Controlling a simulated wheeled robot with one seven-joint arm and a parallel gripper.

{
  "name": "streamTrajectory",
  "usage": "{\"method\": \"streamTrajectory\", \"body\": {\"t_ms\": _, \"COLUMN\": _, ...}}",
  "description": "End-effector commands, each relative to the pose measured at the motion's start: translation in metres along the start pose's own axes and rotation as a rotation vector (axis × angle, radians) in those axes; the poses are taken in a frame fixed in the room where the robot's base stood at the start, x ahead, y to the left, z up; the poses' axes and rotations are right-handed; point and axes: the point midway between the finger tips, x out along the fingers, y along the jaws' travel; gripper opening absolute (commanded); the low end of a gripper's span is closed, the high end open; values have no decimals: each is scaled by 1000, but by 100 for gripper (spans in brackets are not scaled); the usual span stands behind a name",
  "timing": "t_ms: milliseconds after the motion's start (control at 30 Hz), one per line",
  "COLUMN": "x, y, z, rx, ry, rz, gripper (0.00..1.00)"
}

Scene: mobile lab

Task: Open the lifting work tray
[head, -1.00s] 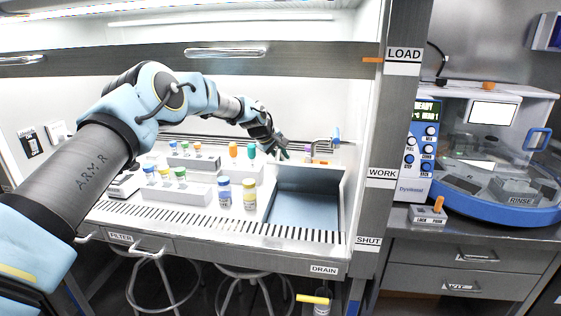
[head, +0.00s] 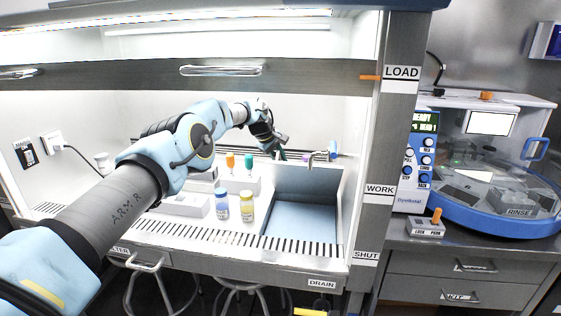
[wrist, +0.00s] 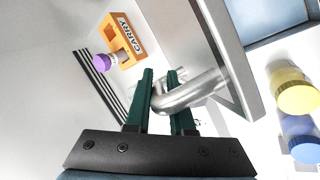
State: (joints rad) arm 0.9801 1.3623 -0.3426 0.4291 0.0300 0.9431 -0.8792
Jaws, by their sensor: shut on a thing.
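The work tray (head: 300,218) is a blue-floored box with pale walls, set in the right part of the bench. My gripper (head: 281,154) is at its back left edge in the head view. In the wrist view my gripper's dark green fingers (wrist: 160,73) are shut on a curved metal handle (wrist: 190,94), which joins a grey panel (wrist: 222,45). The fingers lie on either side of the handle. The far side of the handle is hidden by the fingers.
An orange carrier (wrist: 124,42) marked CARRY stands near a purple-capped tube (wrist: 104,62). A blue-capped bottle (head: 221,205) and a yellow-capped bottle (head: 246,205) stand left of the tray. A metal spout-like fitting (head: 320,157) is behind it. A slotted grille (head: 210,231) runs along the front.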

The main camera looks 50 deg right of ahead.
Motion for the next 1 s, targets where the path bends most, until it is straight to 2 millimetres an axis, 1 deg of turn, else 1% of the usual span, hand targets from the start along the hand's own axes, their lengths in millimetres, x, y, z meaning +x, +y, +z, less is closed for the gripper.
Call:
{"method": "streamTrajectory", "body": {"t_ms": 33, "x": 3, "y": 2, "z": 8, "rx": 1, "ry": -12, "rz": 0, "gripper": 0}}
{"method": "streamTrajectory", "body": {"t_ms": 333, "x": 4, "y": 2, "z": 8, "rx": 2, "ry": -13, "rz": -1, "gripper": 0}}
{"method": "streamTrajectory", "body": {"t_ms": 367, "x": 4, "y": 2, "z": 8, "rx": 2, "ry": -13, "rz": -1, "gripper": 22}}
{"method": "streamTrajectory", "body": {"t_ms": 600, "x": 3, "y": 2, "z": 6, "rx": 2, "ry": -10, "rz": -1, "gripper": 49}}
{"method": "streamTrajectory", "body": {"t_ms": 900, "x": 1, "y": 1, "z": 3, "rx": 1, "ry": -4, "rz": -1, "gripper": 49}}
{"method": "streamTrajectory", "body": {"t_ms": 1000, "x": -2, "y": 1, "z": 1, "rx": 1, "ry": -4, "rz": -1, "gripper": 49}}
